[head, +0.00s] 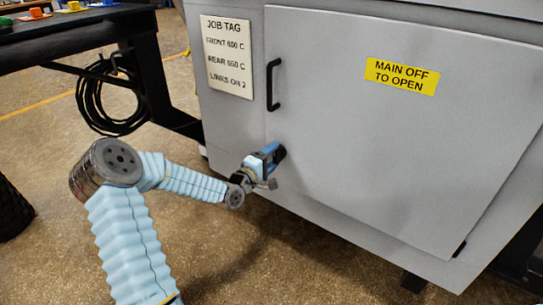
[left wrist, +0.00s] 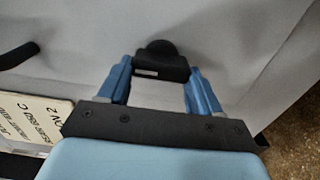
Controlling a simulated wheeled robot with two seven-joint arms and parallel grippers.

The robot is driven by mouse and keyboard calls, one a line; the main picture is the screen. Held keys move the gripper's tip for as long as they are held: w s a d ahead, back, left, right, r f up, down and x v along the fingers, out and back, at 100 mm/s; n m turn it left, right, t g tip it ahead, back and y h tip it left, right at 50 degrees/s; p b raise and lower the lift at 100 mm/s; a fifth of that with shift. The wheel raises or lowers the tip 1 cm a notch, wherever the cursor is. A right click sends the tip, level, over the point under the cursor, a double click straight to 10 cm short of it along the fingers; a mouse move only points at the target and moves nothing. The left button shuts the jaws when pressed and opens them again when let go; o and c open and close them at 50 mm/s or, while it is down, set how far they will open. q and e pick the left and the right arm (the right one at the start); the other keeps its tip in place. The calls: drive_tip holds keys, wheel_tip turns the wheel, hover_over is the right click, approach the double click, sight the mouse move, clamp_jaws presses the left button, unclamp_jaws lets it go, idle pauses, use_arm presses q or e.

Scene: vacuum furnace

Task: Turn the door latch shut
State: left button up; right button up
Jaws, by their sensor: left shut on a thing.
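The furnace door (head: 400,140) is a large grey panel that looks flush with the furnace front. The door latch (left wrist: 162,62) is a black piece with a rounded boss and a flat bar, at the door's lower left edge. My left gripper (head: 271,156) is at the latch and shut on it. In the left wrist view the blue fingers of this gripper (left wrist: 160,70) stand on either side of the latch bar. In the head view the gripper hides most of the latch, so its angle is hard to tell there. My right gripper is not in view.
A black door handle (head: 273,85) stands out above the latch. A job tag (head: 227,58) and a yellow sign (head: 401,76) are on the furnace front. A black table (head: 80,27) and a coiled cable (head: 108,97) are at the left. The floor below is clear.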

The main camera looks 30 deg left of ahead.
use_arm(q)
drive_tip(key=shift+r, duration=0.1)
idle(0.3)
drive_tip(key=o, duration=1.1)
drive_tip(key=shift+w, duration=0.1)
drive_tip(key=shift+c, duration=0.2)
drive_tip(key=s+a, duration=0.1)
drive_tip(key=s, duration=1.2)
drive_tip(key=shift+s+p, duration=0.3)
drive_tip(key=shift+s, duration=0.1)
